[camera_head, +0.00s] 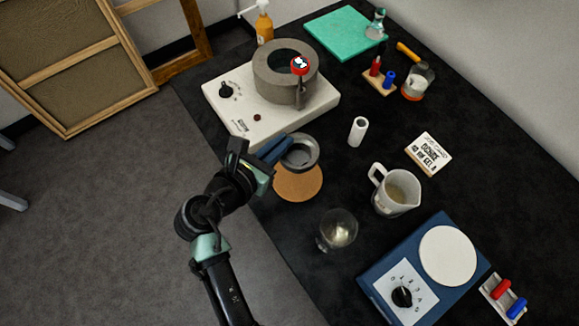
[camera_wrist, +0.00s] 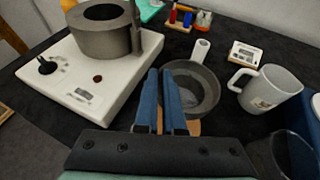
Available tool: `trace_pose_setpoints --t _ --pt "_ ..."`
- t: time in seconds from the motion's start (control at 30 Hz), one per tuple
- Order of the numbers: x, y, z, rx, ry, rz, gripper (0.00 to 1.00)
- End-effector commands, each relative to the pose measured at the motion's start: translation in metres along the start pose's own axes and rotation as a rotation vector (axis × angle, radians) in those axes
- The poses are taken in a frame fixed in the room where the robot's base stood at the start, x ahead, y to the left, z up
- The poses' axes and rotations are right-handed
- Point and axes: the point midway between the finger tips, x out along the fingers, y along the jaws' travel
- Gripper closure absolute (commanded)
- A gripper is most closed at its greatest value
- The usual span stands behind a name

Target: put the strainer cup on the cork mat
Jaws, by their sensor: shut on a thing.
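The strainer cup (camera_head: 302,153) is a dark grey round bowl with a wide rim. My gripper (camera_head: 284,146) has its blue fingers shut on the left side of this cup. In the wrist view the fingers (camera_wrist: 166,80) close at the rim of the cup (camera_wrist: 204,88). The round cork mat (camera_head: 298,188) lies on the black table, and the cup covers its far part in the head view. A strip of the mat (camera_wrist: 193,128) shows below the cup in the wrist view. I cannot tell whether the cup touches the mat or hangs above it.
A white device (camera_head: 232,112) with a grey ring stands behind the cup. A white cylinder (camera_head: 358,131) and a white jug (camera_head: 397,192) are to the right.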

Motion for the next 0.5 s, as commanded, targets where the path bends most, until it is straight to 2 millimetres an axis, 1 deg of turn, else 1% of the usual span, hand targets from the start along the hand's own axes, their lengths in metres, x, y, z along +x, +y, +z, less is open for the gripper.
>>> trace_pose_setpoints --t 0.03,0.1,0.27,0.5 --pt "0.004 0.000 -0.012 -0.006 0.003 0.000 1.00" --pt "0.009 0.000 -0.024 -0.005 0.002 0.000 1.00" --pt "0.015 -0.001 -0.038 -0.002 0.001 0.001 1.00" --pt "0.028 0.000 -0.067 -0.003 0.000 0.002 1.00"
